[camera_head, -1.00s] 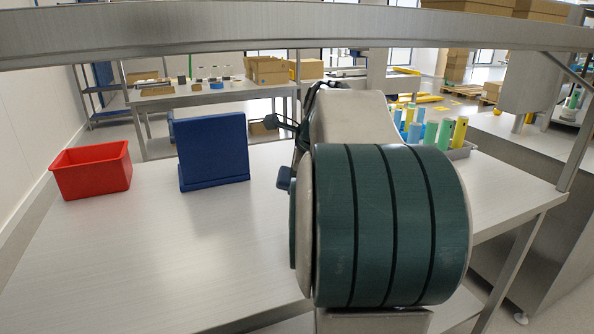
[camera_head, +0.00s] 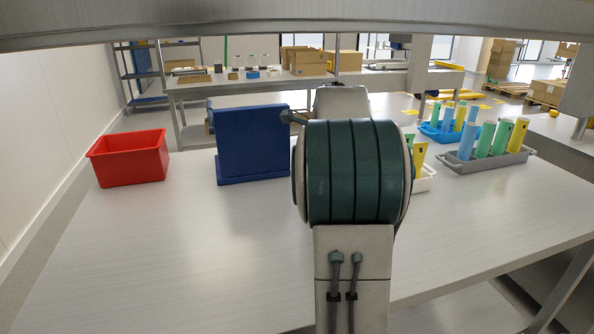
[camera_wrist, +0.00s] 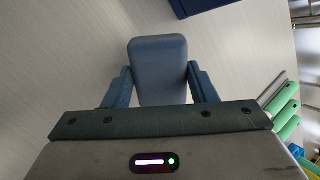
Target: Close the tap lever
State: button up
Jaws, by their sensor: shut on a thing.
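In the wrist view, my gripper (camera_wrist: 160,92) has its two blue-grey fingers on either side of a blue-grey, rounded block-like thing (camera_wrist: 158,62). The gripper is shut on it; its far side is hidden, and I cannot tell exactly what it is. Pale tabletop lies beyond it. In the head view my dark green arm fills the middle and hides my gripper. I cannot make out a tap lever in either view.
A red bin (camera_head: 130,160) and an upright blue panel (camera_head: 250,143) stand on the table (camera_head: 200,255). At right are a grey tray (camera_head: 466,164), a blue tray (camera_head: 432,132) and a white tray (camera_head: 425,184) with coloured tubes. The table's front is clear.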

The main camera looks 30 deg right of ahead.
jog(key=shift+w+a+f, duration=0.1)
jog(key=shift+w+f, duration=0.15)
jog(key=shift+w, duration=0.25)
jog(key=shift+w+f, duration=0.2)
jog(key=shift+w, duration=0.25)
jog(key=w+f, duration=0.2)
jog(key=shift+w+b, duration=0.3)
jog(key=shift+w, duration=0.1)
jog(key=o, duration=0.9)
